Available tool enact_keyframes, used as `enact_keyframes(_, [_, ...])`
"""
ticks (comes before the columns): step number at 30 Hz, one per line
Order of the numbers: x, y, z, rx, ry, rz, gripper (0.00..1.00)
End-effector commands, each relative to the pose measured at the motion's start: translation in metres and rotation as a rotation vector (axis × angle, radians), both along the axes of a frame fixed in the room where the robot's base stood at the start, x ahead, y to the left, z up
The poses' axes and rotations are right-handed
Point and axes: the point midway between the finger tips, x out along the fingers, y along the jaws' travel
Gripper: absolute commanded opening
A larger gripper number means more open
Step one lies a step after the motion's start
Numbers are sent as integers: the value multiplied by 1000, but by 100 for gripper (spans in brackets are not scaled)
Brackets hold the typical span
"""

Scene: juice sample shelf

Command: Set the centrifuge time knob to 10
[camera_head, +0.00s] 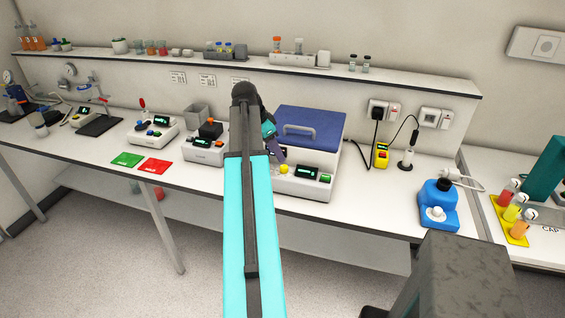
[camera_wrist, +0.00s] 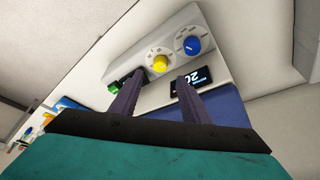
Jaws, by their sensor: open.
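The centrifuge (camera_head: 310,128) is a white machine with a blue handled lid, standing mid-bench. On its front panel are a yellow knob (camera_wrist: 160,62), a blue knob (camera_wrist: 191,45) and a dark display (camera_wrist: 191,82) whose digits look like 20, seen turned over. The yellow knob also shows in the head view (camera_head: 284,169); the blue knob does not show clearly there. I cannot tell which knob sets time. My gripper (camera_wrist: 162,77) is open and empty, its two dark purple fingers pointing toward the panel, with the yellow knob beyond the gap between their tips. Contact is not visible.
Left of the centrifuge stand a small grey-white device (camera_head: 205,148) and another device (camera_head: 153,128). Green (camera_head: 127,159) and red (camera_head: 153,166) mats lie near the front edge. A yellow meter (camera_head: 381,155) and blue device (camera_head: 438,204) stand to the right. A shelf (camera_head: 400,83) runs behind.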

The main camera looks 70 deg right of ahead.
Motion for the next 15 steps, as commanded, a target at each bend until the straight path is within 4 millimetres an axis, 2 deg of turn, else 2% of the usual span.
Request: enact_keyframes(15, [-13, -14, -45, 1, 0, 0, 42])
